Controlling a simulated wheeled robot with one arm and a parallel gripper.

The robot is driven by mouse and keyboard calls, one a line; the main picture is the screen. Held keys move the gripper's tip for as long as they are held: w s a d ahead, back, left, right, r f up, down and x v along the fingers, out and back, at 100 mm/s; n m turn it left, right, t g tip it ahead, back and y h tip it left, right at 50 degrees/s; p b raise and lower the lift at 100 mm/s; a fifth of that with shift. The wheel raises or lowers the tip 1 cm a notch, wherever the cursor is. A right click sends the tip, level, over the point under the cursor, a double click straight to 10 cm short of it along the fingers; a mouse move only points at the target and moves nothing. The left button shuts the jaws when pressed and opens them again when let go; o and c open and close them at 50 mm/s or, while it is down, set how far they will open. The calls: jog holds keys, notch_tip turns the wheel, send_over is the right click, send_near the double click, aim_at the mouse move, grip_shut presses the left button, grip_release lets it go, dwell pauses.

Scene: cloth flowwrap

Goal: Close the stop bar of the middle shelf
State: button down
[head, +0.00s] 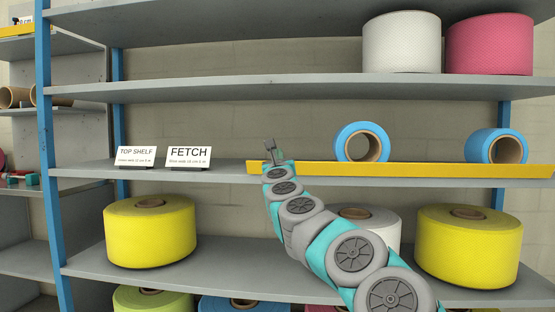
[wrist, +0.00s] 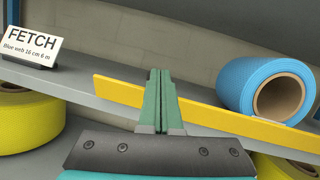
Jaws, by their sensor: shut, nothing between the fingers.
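The yellow stop bar (head: 420,169) runs along the front of the middle shelf (head: 215,170), from about the shelf's middle to the right edge of the head view. The shelf front left of the bar's end is bare. In the wrist view the bar (wrist: 215,118) slants down to the right, its left end (wrist: 105,85) in clear sight. My gripper (head: 270,145) is shut and empty, close to the bar's left end. In the wrist view my gripper's fingers (wrist: 160,75) cross in front of the bar, a little right of that end. I cannot tell whether they touch it.
Two blue rolls (head: 361,142) (head: 497,147) lie behind the bar; one blue roll (wrist: 265,88) is near my fingers' right. A FETCH card (head: 188,156) and a TOP SHELF card (head: 136,156) stand left. Yellow rolls (head: 150,232) (head: 470,245) stand below. Blue uprights (head: 48,130) flank the shelves.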

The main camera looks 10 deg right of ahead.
jog(key=w+r, duration=0.1)
jog(key=w+r+p, duration=0.1)
jog(key=shift+w+d, duration=0.4)
jog(key=shift+s+f, duration=0.1)
dwell(1.2)
